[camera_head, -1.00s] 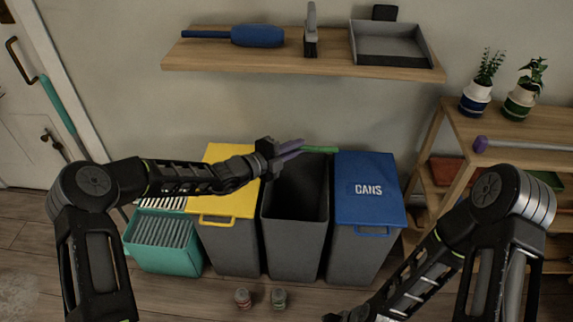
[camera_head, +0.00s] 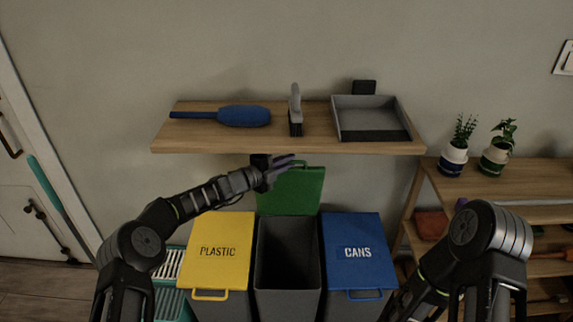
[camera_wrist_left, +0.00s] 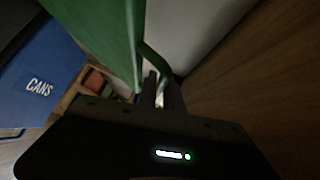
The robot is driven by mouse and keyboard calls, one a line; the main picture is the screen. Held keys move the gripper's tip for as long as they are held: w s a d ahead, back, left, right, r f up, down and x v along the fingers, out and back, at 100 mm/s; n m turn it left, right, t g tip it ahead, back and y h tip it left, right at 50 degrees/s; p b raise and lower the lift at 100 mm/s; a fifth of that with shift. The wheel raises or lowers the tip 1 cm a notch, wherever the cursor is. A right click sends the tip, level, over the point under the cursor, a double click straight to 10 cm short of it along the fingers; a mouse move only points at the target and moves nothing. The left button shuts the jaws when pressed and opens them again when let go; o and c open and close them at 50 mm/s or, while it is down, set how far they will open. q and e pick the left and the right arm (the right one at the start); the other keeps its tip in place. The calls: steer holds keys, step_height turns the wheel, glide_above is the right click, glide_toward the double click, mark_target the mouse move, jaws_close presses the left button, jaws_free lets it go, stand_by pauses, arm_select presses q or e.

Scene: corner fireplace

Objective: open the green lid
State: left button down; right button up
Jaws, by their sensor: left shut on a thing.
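The green lid (camera_head: 302,190) stands raised, roughly upright, at the back of the open middle bin (camera_head: 287,285). Its inner face shows in the head view. My left gripper (camera_head: 283,162) is at the lid's upper left edge, just below the wall shelf. In the left wrist view the green lid (camera_wrist_left: 105,35) fills the upper left. A curved green handle runs down to the fingers (camera_wrist_left: 158,90), which are shut on it; the exact contact is dark. My right gripper is out of view; only its arm shows at lower right.
A yellow PLASTIC bin (camera_head: 219,249) and a blue CANS bin (camera_head: 356,252) flank the middle bin, lids down. The wall shelf (camera_head: 290,148) above holds a blue duster, a brush and a grey dustpan. A wooden rack (camera_head: 520,187) with plants stands right.

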arm_select(q)
steer(key=c, duration=1.5)
jaws_free()
steer(key=shift+s+a, duration=0.1)
